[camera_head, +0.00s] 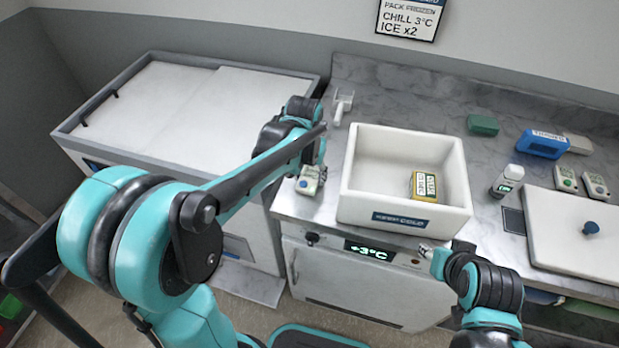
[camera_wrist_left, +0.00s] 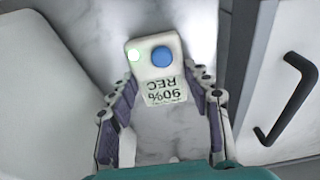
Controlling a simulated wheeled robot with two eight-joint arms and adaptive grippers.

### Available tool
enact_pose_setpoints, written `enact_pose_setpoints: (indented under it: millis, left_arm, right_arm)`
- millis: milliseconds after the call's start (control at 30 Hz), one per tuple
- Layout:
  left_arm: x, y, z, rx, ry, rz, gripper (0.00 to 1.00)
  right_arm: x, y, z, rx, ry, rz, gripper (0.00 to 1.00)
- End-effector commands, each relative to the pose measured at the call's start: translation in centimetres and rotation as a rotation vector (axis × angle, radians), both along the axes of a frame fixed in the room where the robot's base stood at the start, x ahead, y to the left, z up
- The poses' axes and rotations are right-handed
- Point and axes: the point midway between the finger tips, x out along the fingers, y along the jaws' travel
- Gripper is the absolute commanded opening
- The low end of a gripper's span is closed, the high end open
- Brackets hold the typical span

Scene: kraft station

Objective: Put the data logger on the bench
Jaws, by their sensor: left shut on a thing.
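My left gripper (camera_head: 312,170) is shut on a small white data logger (camera_head: 308,182) at the left end of the bench (camera_head: 345,98), left of the white box. In the left wrist view the logger (camera_wrist_left: 155,72) sits between the fingertips of the left gripper (camera_wrist_left: 160,88). It shows a blue button, a lit green light and an upside-down "REC 90%" label. Marble bench top lies beneath it; I cannot tell whether the logger touches it.
The open white box (camera_head: 360,185) holds a yellow-green labelled pack (camera_head: 424,186). A white scoop-like tool (camera_head: 342,104) lies behind my left gripper. A chest freezer (camera_head: 190,110) stands left. Two similar devices (camera_head: 566,179), a bottle (camera_head: 507,181) and a white lid (camera_head: 570,235) are right.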

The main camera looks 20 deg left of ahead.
Motion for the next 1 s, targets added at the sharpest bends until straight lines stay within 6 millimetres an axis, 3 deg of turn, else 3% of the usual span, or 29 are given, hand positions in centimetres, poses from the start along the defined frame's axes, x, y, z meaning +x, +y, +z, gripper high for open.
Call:
enact_pose_setpoints:
  millis: [333,367,433,767,867,1000]
  left_arm:
    - [0.0,0.0,-0.4,0.0,0.0,0.0,0.19]
    - [0.0,0.0,-0.4,0.0,0.0,0.0,0.54]
    - [0.0,0.0,-0.3,0.0,0.0,0.0,0.7]
    - [0.0,0.0,-0.1,0.0,0.0,0.0,0.7]
    - [-0.1,0.0,0.8,0.0,0.0,0.0,0.7]
    - [-0.5,0.0,3.6,0.0,0.0,0.0,0.7]
  right_arm:
    - [0.0,0.0,-0.2,0.0,0.0,0.0,0.4]
    - [0.0,0.0,-0.2,0.0,0.0,0.0,0.4]
    - [0.0,0.0,-0.1,0.0,0.0,0.0,0.4]
    - [0.0,0.0,0.0,0.0,0.0,0.0,0.4]
    - [0.0,0.0,0.5,0.0,0.0,0.0,0.4]
    - [0.0,0.0,1.7,0.0,0.0,0.0,0.4]
